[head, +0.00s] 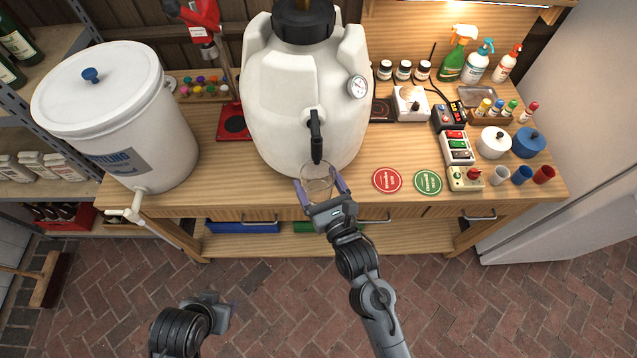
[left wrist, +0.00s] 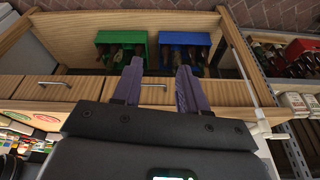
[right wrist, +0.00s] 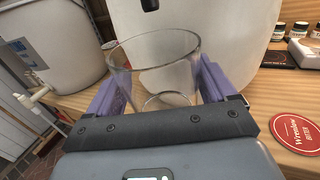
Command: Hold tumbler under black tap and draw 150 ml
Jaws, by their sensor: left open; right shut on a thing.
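A clear glass tumbler (head: 317,178) is held upright between the fingers of my right gripper (head: 322,194) in the head view. In the right wrist view the tumbler (right wrist: 155,70) looks empty, with the purple fingers on both sides. The black tap (head: 316,138) sticks out from the front of the white keg (head: 303,90), just above the tumbler. In the right wrist view only the tip of the tap (right wrist: 149,4) shows, at the top edge. My left gripper (left wrist: 155,82) is open and empty, pointing toward the bench front; its fingertips are not clear in the head view.
A white lidded bucket (head: 110,115) with a white spigot (head: 130,210) stands at the left. Red (head: 387,180) and green (head: 428,182) coasters lie right of the tumbler. Switch boxes (head: 457,147) and small cups (head: 522,174) fill the bench's right end. Green (left wrist: 121,50) and blue (left wrist: 185,50) crates sit under the bench.

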